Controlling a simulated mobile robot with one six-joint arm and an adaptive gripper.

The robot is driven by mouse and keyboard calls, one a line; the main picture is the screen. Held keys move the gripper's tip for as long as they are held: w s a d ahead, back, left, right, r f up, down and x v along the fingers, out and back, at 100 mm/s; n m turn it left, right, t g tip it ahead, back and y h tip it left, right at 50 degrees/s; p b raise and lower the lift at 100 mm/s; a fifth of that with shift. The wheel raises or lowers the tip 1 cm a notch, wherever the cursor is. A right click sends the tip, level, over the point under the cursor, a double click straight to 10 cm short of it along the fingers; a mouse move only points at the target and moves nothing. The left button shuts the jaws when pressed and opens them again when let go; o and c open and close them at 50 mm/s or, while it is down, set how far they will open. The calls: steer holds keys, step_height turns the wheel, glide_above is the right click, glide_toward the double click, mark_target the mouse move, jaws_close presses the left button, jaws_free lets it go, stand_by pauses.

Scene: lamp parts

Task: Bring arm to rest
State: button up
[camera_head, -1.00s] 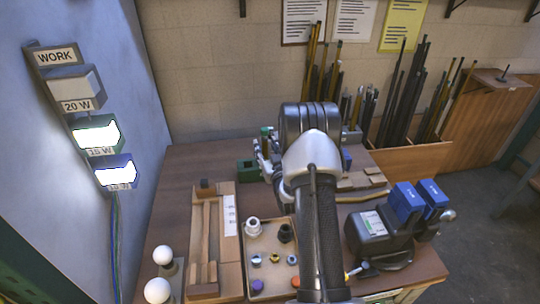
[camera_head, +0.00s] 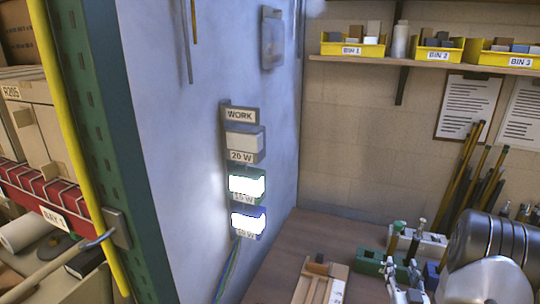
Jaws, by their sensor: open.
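Only part of my arm shows, as large silver rounded links at the lower right edge of the head view. My gripper cannot be made out; the links and the picture edge may hide it. The wooden bench (camera_head: 290,255) lies below, cut off by the bottom edge. On it stand a green block (camera_head: 369,262), a pale block (camera_head: 432,246) and small silver fittings (camera_head: 408,272) just left of my arm. A wooden tray (camera_head: 321,282) is partly in view.
A WORK sign (camera_head: 240,115) tops an unlit 20 W box (camera_head: 244,142) and two lit boxes, one green-framed (camera_head: 247,184), one blue-framed (camera_head: 248,221). Left is a green rack post (camera_head: 85,105) with boxes. Yellow bins (camera_head: 353,47) sit on a high shelf. Dark rods lean behind my arm.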

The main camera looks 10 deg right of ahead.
steer(key=w+a+r+n+g+y, duration=0.2)
steer(key=w+a+r, duration=0.3)
steer(key=a+r, duration=0.1)
steer(key=s+a+r+g+y, duration=0.2)
steer(key=s+a+r+g, duration=0.2)
steer(key=a+r, duration=0.45)
steer(key=s+a+r+n+g+y, duration=0.1)
steer(key=s+a+g, duration=0.2)
steer(key=s+a, duration=0.5)
steer(key=s+a+n+g+y, duration=0.1)
steer(key=s+a+g+y, duration=0.1)
steer(key=s+a, duration=0.7)
steer(key=s, duration=0.8)
steer(key=shift+s+a+r+n+g, duration=0.15)
steer(key=shift+s+r+n+g, duration=0.15)
steer(key=shift+r+g, duration=0.1)
